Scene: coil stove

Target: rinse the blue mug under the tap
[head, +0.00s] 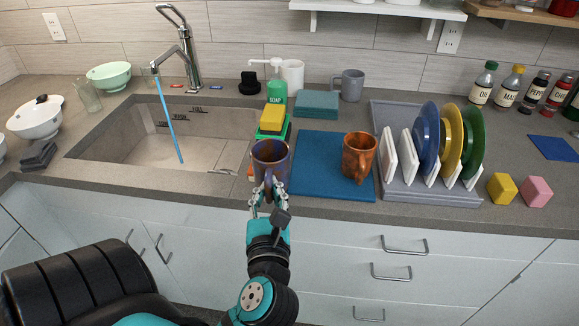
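The blue mug (270,154), dark blue-purple with brownish tints, is upright at the counter's front, right of the sink. Its handle points toward me. My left gripper (270,190) is at the mug's near side, with its fingers apart on either side of the handle. I cannot tell whether they press on the mug or whether its base rests on the counter. The tap (184,52) stands behind the sink (125,150), and a blue stream of water (169,122) runs from it into the basin. My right gripper is not in view.
A copper mug (358,156) stands on the blue mat (318,180), right of the blue mug. A green soap bottle (277,91) and yellow sponge (272,121) are behind it. A dish rack (408,186) holds plates. Bowls (38,121) stand left of the sink.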

